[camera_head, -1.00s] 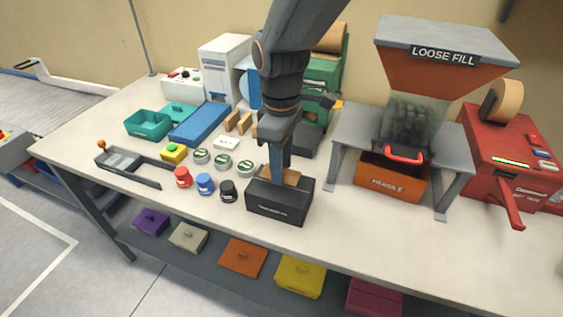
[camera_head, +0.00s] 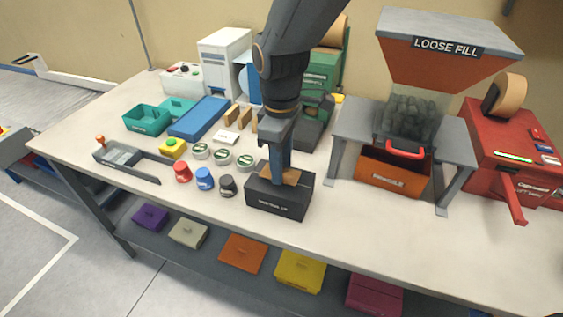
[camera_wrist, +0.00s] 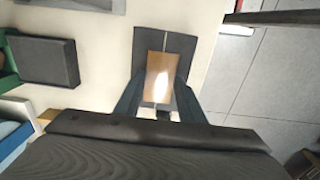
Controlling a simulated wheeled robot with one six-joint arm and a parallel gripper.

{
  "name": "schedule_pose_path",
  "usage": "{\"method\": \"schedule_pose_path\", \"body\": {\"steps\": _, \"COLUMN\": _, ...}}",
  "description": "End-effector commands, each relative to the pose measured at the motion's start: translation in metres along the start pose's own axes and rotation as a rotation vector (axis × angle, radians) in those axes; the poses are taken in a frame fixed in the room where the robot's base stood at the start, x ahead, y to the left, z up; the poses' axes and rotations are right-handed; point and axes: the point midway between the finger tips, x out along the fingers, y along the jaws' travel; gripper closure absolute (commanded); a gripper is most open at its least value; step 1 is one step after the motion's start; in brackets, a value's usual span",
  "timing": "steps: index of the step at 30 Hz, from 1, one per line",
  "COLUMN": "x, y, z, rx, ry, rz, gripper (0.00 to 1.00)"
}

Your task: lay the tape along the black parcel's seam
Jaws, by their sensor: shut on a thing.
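The black parcel (camera_head: 277,199) stands on the table in front of my arm, and it also shows in the wrist view (camera_wrist: 147,45), with a thin pale seam running along its top. A tan piece of tape (camera_head: 283,177) is at the parcel's top; in the wrist view the tape (camera_wrist: 160,68) is in line with the seam and covers part of it. My gripper (camera_wrist: 160,85) is shut on the tape, one finger on either side of it. I cannot tell whether the tape's underside touches the parcel's top.
The orange FRAGILE box (camera_head: 394,178) sits under the loose-fill hopper (camera_head: 445,45) to the right. Red, blue and black pots (camera_head: 205,179) stand just left of the parcel. A red tape machine (camera_head: 510,150) is at far right. The table's front strip is clear.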

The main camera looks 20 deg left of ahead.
Motion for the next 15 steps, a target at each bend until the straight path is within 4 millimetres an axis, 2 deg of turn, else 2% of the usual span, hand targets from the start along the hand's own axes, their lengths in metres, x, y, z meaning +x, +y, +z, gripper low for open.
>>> {"method": "schedule_pose_path", "body": {"steps": 15, "x": 0.0097, "y": 0.0, "z": -0.0001, "rx": 0.0, "ry": 0.0, "rz": 0.0, "gripper": 0.84}}
